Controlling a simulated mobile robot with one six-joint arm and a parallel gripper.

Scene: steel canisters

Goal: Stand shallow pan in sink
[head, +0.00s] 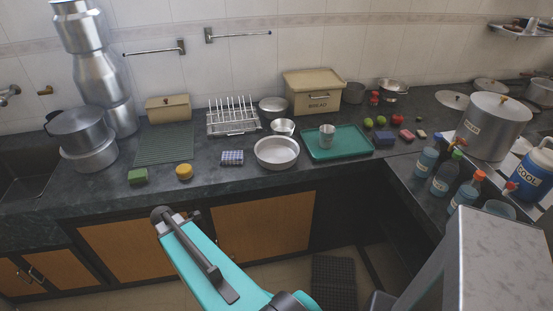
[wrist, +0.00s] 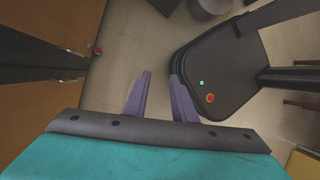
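A shallow round metal pan (head: 277,152) sits upright and looks empty on the dark counter, near the middle of the head view. The sink (head: 25,172) is a dark basin set in the counter at the far left. In the wrist view my gripper (wrist: 159,76) has two purple fingers apart with nothing between them, above the floor. In the head view my teal arm is low in front of the cabinets, short of the counter and apart from the pan. The fingers cannot be made out there.
Stacked pots (head: 88,145) stand beside the sink. A green sponge (head: 138,176), a yellow round item (head: 184,172) and a checked block (head: 232,157) lie left of the pan. A teal tray (head: 350,152) with a steel cup (head: 327,135) is right. A small bowl (head: 283,127) stands behind.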

